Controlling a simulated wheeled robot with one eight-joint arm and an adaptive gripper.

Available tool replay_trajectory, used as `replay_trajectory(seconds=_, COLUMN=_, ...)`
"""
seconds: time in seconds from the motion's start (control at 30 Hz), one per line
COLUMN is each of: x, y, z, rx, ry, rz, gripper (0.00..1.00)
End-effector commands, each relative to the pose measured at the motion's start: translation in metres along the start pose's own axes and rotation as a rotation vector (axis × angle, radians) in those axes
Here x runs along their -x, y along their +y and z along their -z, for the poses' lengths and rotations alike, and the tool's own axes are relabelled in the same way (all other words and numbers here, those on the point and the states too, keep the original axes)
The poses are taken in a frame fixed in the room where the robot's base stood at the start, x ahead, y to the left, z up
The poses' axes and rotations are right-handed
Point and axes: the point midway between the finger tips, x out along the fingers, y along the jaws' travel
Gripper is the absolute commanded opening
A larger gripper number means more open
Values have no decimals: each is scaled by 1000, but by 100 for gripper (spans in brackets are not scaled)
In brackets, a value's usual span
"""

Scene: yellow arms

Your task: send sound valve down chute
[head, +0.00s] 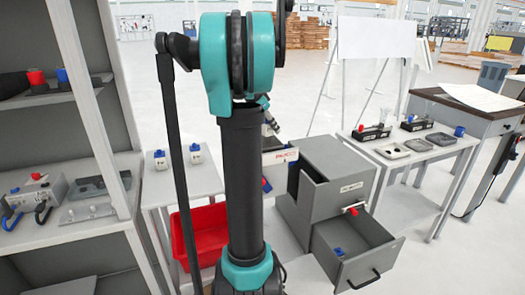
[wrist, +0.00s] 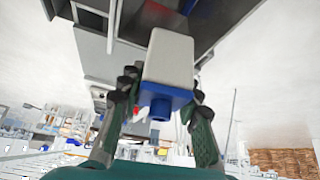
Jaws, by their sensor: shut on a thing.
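My gripper (wrist: 163,98) is shut on a white block-shaped valve (wrist: 169,58) with a blue collar and stub, one finger on each side. In the head view my arm hides most of the gripper. Two similar white valves with blue tops, a left one (head: 160,159) and a right one (head: 196,153), stand on the white table at left. A grey cabinet (head: 340,198), perhaps the chute, has an opening at its upper left and a small label in front. Its lower drawer (head: 372,262) is pulled open with a small blue part (head: 339,252) inside.
A red bin (head: 203,235) stands below the left table, partly behind my arm. A red-handled part (head: 352,210) sits on the cabinet front. A grey shelf (head: 105,150) stands close at left. A white table (head: 432,158) with trays and parts stands at right.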

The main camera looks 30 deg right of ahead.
Motion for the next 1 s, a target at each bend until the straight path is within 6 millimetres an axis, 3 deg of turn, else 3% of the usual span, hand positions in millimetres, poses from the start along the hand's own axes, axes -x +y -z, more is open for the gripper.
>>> replay_trajectory(seconds=0.23, x=0, y=0, z=0, rx=0, ry=0, rz=0, gripper=2)
replay_trajectory(seconds=0.27, x=0, y=0, z=0, rx=0, ry=0, rz=0, gripper=37)
replay_trajectory(seconds=0.43, x=0, y=0, z=0, rx=0, ry=0, rz=0, gripper=57)
replay_trajectory(seconds=0.77, x=2, y=0, z=0, rx=0, ry=0, rz=0, gripper=57)
replay_trajectory(seconds=1.0, x=34, y=0, z=-1, rx=3, ry=0, rz=1, gripper=57)
